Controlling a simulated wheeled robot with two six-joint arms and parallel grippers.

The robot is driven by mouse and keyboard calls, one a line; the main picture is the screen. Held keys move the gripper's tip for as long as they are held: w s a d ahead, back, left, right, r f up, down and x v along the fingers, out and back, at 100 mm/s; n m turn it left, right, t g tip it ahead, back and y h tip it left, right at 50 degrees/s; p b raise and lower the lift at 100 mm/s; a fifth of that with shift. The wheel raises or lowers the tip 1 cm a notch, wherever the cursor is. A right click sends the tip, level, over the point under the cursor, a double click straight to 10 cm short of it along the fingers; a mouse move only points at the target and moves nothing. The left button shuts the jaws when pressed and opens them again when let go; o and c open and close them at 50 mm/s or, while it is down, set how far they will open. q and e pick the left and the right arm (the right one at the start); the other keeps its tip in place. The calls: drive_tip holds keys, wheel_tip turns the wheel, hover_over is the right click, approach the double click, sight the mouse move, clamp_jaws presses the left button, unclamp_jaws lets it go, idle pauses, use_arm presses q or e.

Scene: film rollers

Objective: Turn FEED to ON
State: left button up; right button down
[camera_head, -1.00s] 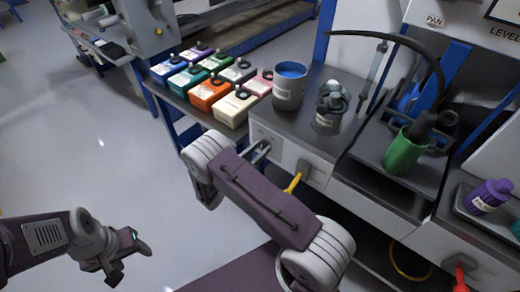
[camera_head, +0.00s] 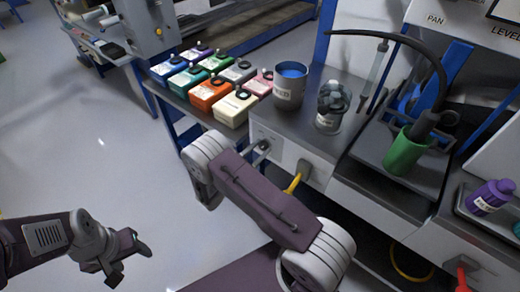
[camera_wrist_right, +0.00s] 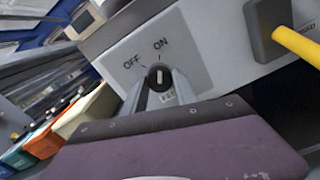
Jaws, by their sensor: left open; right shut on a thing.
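The FEED knob (camera_wrist_right: 159,77) is a dark round knob with a white pointer line, on a light grey panel (camera_wrist_right: 205,50) marked OFF and ON. Its pointer stands nearly upright in the right wrist view, toward the ON mark. My right gripper (camera_wrist_right: 160,88) is shut on the knob, one finger on each side; the label below is partly hidden between the fingers. In the head view, my right gripper (camera_head: 262,147) is at the cabinet front. My left gripper (camera_head: 130,262) is open and empty over the floor at lower left.
A grey bucket (camera_head: 289,88) and a lidded jar (camera_head: 331,107) stand on the cabinet top. The floor at left is clear.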

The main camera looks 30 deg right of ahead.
drive_tip(key=c, duration=1)
unclamp_jaws()
drive_tip(key=shift+a, duration=0.15)
drive_tip(key=v, duration=0.9)
drive_tip(key=shift+p, duration=0.35)
